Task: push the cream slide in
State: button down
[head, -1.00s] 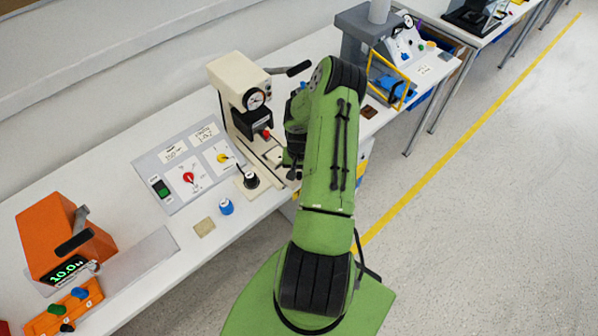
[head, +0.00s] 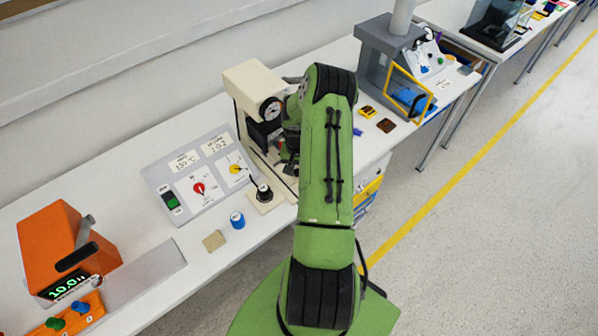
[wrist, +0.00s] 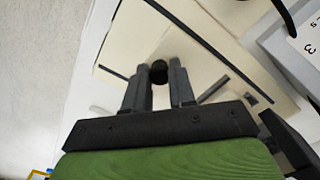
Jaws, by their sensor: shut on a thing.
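The cream slide (wrist: 145,48) shows in the wrist view as a flat pale plate between dark rails. A round black knob (wrist: 158,72) is at its near part. My gripper (wrist: 160,76) is shut on this knob, with one finger on each side. In the head view the cream machine (head: 248,78) with a dial stands behind my arm. My arm hides much of its right side, and the slide and fingertips cannot be made out clearly there.
A grey control panel (head: 183,170) with a red and a yellow knob lies left of the machine. A black knob on a cream plate (head: 267,204), a blue knob (head: 237,220) and a tan block (head: 214,241) are near the table's front edge. An orange device (head: 55,240) stands further left.

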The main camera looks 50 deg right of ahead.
jog(key=c, duration=0.9)
grip_release()
jog(key=shift+c, duration=0.2)
notch_tip(320, 180, up, 16)
jog(key=shift+f, duration=0.1)
